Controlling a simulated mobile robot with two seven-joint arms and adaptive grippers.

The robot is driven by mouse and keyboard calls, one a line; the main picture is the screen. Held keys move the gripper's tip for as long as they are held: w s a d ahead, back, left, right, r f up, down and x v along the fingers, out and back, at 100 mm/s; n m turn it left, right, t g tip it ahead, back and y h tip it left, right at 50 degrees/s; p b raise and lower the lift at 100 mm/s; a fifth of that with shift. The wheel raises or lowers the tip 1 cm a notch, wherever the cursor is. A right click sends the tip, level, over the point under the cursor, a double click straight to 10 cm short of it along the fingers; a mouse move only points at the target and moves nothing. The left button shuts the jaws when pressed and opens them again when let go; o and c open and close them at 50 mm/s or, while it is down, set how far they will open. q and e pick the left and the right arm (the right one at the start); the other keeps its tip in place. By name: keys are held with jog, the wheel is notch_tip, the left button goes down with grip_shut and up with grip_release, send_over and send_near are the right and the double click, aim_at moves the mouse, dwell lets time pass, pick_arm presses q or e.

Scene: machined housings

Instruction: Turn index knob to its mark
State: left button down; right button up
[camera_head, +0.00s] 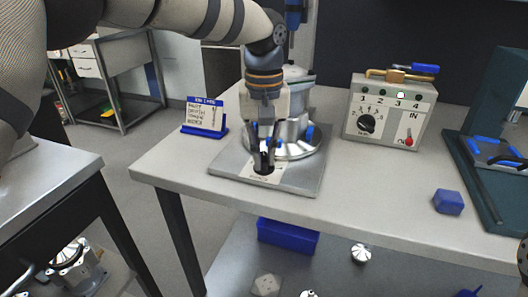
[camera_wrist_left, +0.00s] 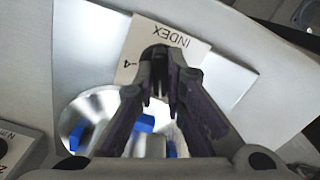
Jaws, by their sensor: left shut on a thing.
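My left gripper (camera_head: 264,160) comes down from above onto the front of a metal plate (camera_head: 225,168) on the bench. It is shut on the dark index knob, which is mostly hidden by the fingers in the head view. In the left wrist view the fingers (camera_wrist_left: 160,92) close around the dark knob (camera_wrist_left: 160,56). The knob sits at a pale label plate (camera_wrist_left: 187,40) reading INDEX, with a figure 4 beside the knob. The rest of the scale and the knob's pointer are hidden or too small to read. My right gripper is not in view.
A silver machined housing (camera_head: 298,132) with blue clamps stands just behind the knob. A control box (camera_head: 388,112) with a dial, numbered lamps and a red switch stands to the right. A blue block (camera_head: 448,201) and a small sign (camera_head: 205,116) are also on the bench (camera_head: 370,180).

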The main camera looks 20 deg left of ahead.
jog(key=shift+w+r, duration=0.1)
pick_arm(q)
jog(key=shift+r+m, duration=0.15)
jog(key=shift+m, duration=0.55)
jog(key=shift+m+p, duration=0.5)
jog(key=shift+m, duration=0.7)
jog(key=m, duration=0.4)
jog(key=shift+m, duration=0.3)
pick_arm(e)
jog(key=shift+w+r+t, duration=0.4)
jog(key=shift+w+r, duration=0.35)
pick_arm(q)
jog(key=c, duration=1.7)
grip_release()
jog(key=shift+o, duration=0.2)
